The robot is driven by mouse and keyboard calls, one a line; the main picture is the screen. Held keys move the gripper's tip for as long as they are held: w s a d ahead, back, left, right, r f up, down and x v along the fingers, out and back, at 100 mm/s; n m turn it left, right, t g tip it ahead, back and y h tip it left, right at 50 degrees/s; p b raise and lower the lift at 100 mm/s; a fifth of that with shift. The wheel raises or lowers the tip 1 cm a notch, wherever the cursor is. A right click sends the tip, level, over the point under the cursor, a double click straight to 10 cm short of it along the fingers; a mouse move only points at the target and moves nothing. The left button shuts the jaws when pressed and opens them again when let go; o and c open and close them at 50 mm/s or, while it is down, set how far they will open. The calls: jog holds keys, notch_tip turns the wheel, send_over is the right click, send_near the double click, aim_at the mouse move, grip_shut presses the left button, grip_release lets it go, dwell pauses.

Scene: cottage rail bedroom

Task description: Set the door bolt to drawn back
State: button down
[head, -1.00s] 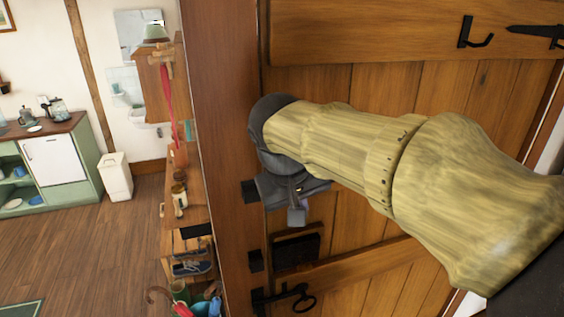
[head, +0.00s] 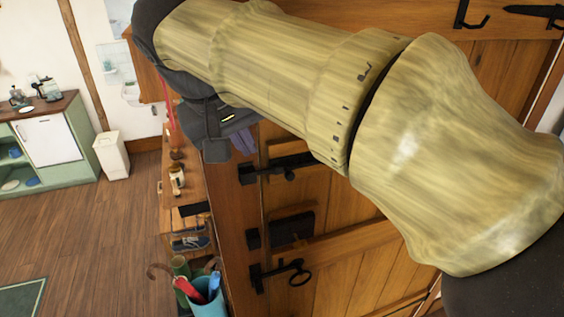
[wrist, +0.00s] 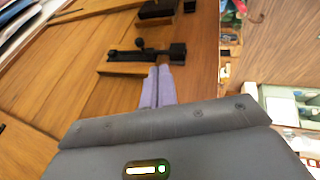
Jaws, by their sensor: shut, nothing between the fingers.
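The black door bolt (head: 292,166) is mounted on the wooden door, with a small knob on its bar. Its black keeper (head: 247,175) is on the frame to the left. The bar appears to reach across the gap to the keeper. In the wrist view the bolt (wrist: 135,56) lies just beyond the fingertips, with its knob standing up from the bar. My gripper (head: 243,145) is above and left of the bolt in the head view, its purple fingers (wrist: 157,82) together and empty. I see no clear contact with the bolt.
Below the bolt are a black box lock (head: 294,230) and a ring-handled latch (head: 285,276). A wooden shelf unit (head: 181,208) and a blue bin (head: 208,302) with umbrellas stand left of the door. Open floor (head: 90,220) lies further left.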

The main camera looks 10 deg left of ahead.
jog(key=p, duration=0.2)
send_near(278, 169)
notch_tip(278, 169, down, 4)
jog(key=shift+w+d+f+p, duration=0.35)
jog(key=shift+d+f+p, duration=0.45)
jog(key=shift+d, duration=0.05)
jog(key=shift+d+f, duration=0.1)
jog(key=shift+d, duration=0.05)
jog(key=shift+w+f, duration=0.1)
